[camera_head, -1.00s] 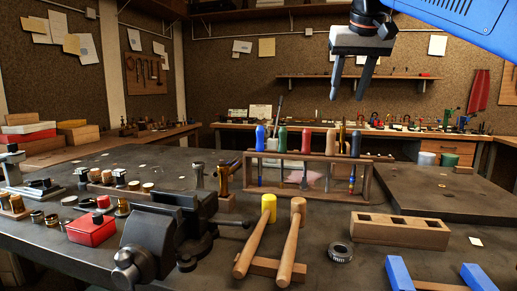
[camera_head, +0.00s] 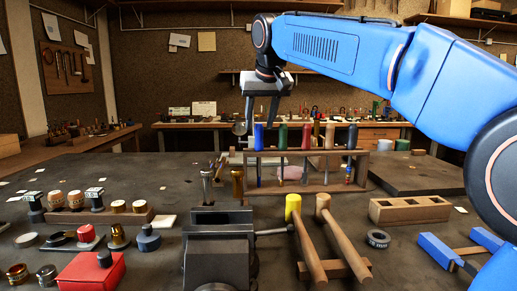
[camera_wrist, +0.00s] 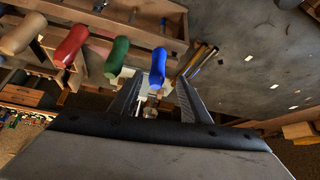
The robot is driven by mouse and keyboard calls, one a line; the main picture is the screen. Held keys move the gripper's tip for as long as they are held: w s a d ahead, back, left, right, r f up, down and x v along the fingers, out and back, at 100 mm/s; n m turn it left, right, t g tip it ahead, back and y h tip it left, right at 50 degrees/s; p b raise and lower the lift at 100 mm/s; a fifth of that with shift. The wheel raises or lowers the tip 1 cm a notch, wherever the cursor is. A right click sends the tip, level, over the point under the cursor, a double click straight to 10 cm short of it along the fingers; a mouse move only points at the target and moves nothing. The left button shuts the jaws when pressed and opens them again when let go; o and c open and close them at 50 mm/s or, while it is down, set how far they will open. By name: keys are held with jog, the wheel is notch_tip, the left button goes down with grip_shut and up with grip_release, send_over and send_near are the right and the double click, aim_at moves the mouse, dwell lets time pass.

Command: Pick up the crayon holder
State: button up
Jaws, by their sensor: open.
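I cannot tell for certain which thing is the crayon holder. A wooden rack (camera_head: 318,188) stands mid-bench with a row of upright coloured handles: blue (camera_head: 258,137), green (camera_head: 283,137), red (camera_head: 307,137), tan and another blue. My gripper (camera_head: 260,122) is open and empty, pointing down over the rack's left end. In the wrist view, the open fingers (camera_wrist: 158,82) show the left-end blue handle (camera_wrist: 158,68) just beyond them. A small pale, partly metallic item (camera_wrist: 150,112) shows between the fingers, partly hidden. Green (camera_wrist: 117,57) and red (camera_wrist: 70,45) handles lie to the left.
A dark vise (camera_head: 220,250) stands in front of the rack. Two mallets (camera_head: 306,240) and a wooden block with square holes (camera_head: 410,209) lie to its right. A red box (camera_head: 92,272) and small parts crowd the left. Bare bench shows behind the left parts.

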aim_at(260, 126)
jog(key=shift+d+x, duration=0.15)
jog(key=shift+x, duration=1.15)
jog(key=shift+d+x, duration=0.15)
jog(key=shift+x, duration=1.15)
jog(key=shift+w+r, duration=0.1)
jog(key=shift+w, duration=0.05)
grip_shut()
